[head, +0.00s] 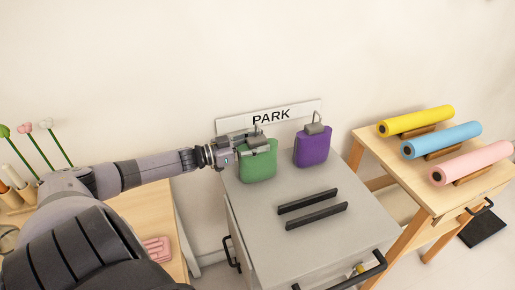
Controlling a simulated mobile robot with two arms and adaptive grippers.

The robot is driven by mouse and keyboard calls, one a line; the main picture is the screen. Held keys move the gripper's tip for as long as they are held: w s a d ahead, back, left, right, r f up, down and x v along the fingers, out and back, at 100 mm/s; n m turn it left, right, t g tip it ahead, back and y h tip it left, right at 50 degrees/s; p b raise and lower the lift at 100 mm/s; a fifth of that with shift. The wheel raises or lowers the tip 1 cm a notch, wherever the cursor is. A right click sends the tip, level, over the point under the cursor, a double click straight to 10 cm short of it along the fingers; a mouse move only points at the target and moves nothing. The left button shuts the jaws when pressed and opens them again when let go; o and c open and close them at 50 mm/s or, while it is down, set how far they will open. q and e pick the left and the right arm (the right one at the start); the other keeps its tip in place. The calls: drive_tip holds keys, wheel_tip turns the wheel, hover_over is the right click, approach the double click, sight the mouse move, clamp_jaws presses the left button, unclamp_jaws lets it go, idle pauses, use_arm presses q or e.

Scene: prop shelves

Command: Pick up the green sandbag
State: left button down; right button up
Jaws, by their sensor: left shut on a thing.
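The green sandbag (258,166) is at the back left of the grey cabinet top (322,184). My left gripper (249,147) reaches in from the left and is shut on the upper part of the green sandbag, hiding some of its top. I cannot tell whether the bag's bottom touches the cabinet top. A purple sandbag (312,148) with a grey handle stands to its right, a small gap away. My right gripper is not in view.
Two black bars (312,208) lie on the cabinet in front of the bags. A PARK sign (271,117) is behind them. A wooden table (445,190) at right holds yellow, blue and pink rolls. A wooden table (150,210) with a pink item is at left.

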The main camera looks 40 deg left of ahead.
use_arm(q)
drive_tip(key=shift+d+r, duration=0.1)
drive_tip(key=shift+r, duration=0.1)
drive_tip(key=shift+w, duration=0.1)
